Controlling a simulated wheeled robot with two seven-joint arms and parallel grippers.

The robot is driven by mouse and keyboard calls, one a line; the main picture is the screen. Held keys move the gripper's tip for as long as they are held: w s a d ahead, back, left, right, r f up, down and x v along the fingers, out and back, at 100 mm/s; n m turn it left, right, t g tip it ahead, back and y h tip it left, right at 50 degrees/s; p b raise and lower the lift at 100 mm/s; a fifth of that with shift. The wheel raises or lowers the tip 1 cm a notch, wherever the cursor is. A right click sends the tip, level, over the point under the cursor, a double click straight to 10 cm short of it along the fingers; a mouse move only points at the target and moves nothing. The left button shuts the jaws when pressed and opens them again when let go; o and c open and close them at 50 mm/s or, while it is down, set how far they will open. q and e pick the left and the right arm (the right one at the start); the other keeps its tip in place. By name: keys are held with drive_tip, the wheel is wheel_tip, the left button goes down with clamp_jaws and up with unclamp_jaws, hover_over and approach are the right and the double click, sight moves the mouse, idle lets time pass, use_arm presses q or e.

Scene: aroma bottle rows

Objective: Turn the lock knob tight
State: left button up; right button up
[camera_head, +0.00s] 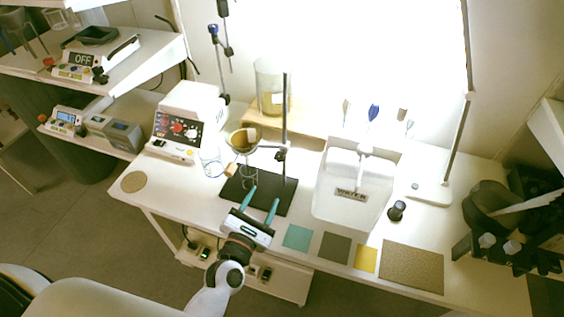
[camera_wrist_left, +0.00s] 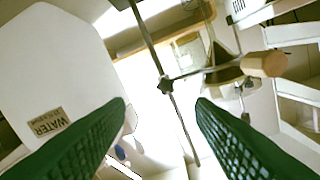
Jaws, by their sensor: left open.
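A retort stand has a black base (camera_head: 278,194) and a thin upright rod (camera_head: 285,110). A small dark lock knob (camera_head: 281,155) sits where a clamp arm meets the rod. The clamp arm carries a round bowl-like holder (camera_head: 243,140) to the left. My left gripper (camera_head: 264,195) has teal fingers and is open over the stand's base, below and in front of the knob. In the left wrist view the knob (camera_wrist_left: 166,85) shows just beyond the gap between the open green fingers (camera_wrist_left: 161,103), apart from both. The right gripper is not in view.
A white water tank (camera_head: 350,208) stands right of the stand. A white instrument (camera_head: 187,118) with a red knob is to the left. A glass cylinder (camera_head: 272,85) stands behind on a wooden shelf. Coloured mats, including a teal one (camera_head: 298,237), lie along the front edge.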

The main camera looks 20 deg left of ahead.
sight(279, 159)
use_arm(q)
drive_tip(key=shift+n, duration=0.6)
drive_tip(key=w, duration=0.4)
drive_tip(key=w+p, duration=0.1)
drive_tip(key=w, duration=0.3)
drive_tip(key=w+p, duration=0.1)
drive_tip(key=w, duration=0.3)
drive_tip(key=shift+w+r, duration=0.15)
drive_tip(key=shift+r, duration=0.15)
drive_tip(key=c, duration=1)
drive_tip(key=shift+o, duration=0.2)
